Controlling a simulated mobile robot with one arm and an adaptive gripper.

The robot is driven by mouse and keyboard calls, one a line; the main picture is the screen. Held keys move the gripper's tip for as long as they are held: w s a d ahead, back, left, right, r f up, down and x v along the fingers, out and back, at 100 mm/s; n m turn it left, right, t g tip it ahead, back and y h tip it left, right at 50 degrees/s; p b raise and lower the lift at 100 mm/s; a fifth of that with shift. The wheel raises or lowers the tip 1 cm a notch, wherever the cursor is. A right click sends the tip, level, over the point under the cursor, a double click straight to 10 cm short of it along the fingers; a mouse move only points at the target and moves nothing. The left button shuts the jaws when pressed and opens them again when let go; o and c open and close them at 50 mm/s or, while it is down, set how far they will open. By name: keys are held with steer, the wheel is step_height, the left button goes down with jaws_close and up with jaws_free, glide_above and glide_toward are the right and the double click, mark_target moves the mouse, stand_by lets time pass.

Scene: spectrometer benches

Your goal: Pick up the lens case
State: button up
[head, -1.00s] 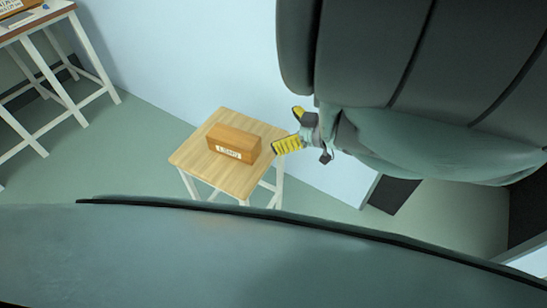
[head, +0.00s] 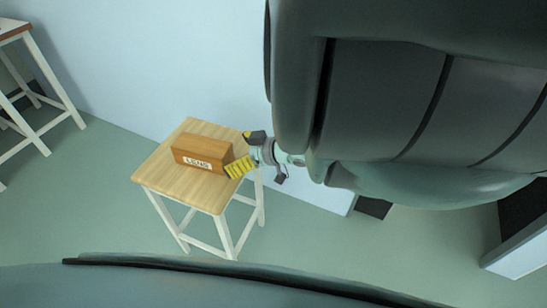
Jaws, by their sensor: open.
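The lens case (head: 202,154) is a brown wooden box with a white label on its front side. It lies on the small wooden table (head: 158,172) with white legs. My gripper (head: 243,152), with yellow ribbed finger pads, is open at the right end of the case. One finger is by the near right corner and the other is farther back. I cannot tell whether either touches the case.
A pale wall (head: 140,70) stands close behind the table. Another white-legged bench (head: 50,75) is at the upper left. The green-grey floor (head: 80,190) is clear to the left of the table.

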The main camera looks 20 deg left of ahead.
mark_target(228, 152)
steer(key=shift+r+b+x, duration=0.15)
steer(key=shift+b+x, duration=0.15)
steer(key=shift+x, duration=1.15)
steer(key=shift+r+b+x, duration=0.1)
steer(key=shift+b+x, duration=0.2)
steer(key=shift+x, duration=1.1)
steer(key=shift+w+a, duration=0.1)
steer(key=shift+w, duration=0.1)
steer(key=c, duration=1.2)
